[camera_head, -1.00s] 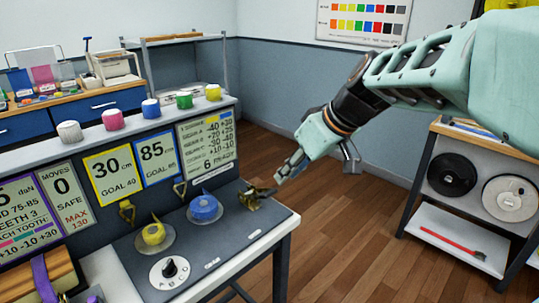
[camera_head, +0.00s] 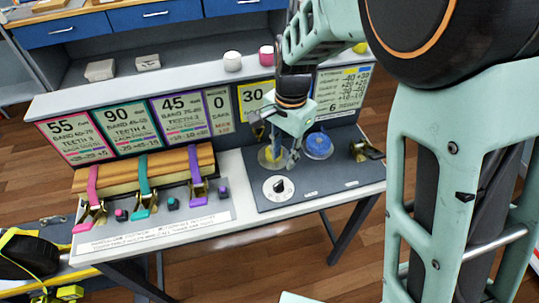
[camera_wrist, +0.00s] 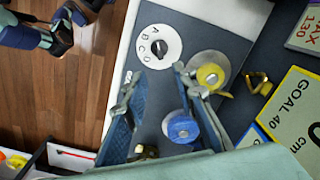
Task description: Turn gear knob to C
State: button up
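The gear knob (camera_head: 279,187) is a small black knob on a round white dial on the dark panel, in front of the yellow spool. My gripper (camera_head: 285,165) is above the panel, just behind the dial and in front of the yellow spool. In the wrist view my gripper (camera_wrist: 154,76) has its fingers apart, with nothing between the tips, clear of the knob.
The yellow spool (camera_wrist: 210,74) and the blue spool (camera_wrist: 182,128) stand close to the fingers. A brass fitting (camera_head: 365,150) is at the panel's right. Pink, teal and purple straps (camera_head: 196,160) hang over a wooden block at the left. Signs (camera_head: 125,130) line the back.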

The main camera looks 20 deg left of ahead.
aim_at(278, 183)
jog(key=shift+m, duration=0.4)
jog(key=f, duration=0.7)
jog(key=a+f, duration=0.1)
jog(key=f, duration=0.3)
jog(key=shift+s+p, duration=0.35)
jog(key=shift+s, duration=0.05)
jog(key=shift+r, duration=0.1)
grip_shut()
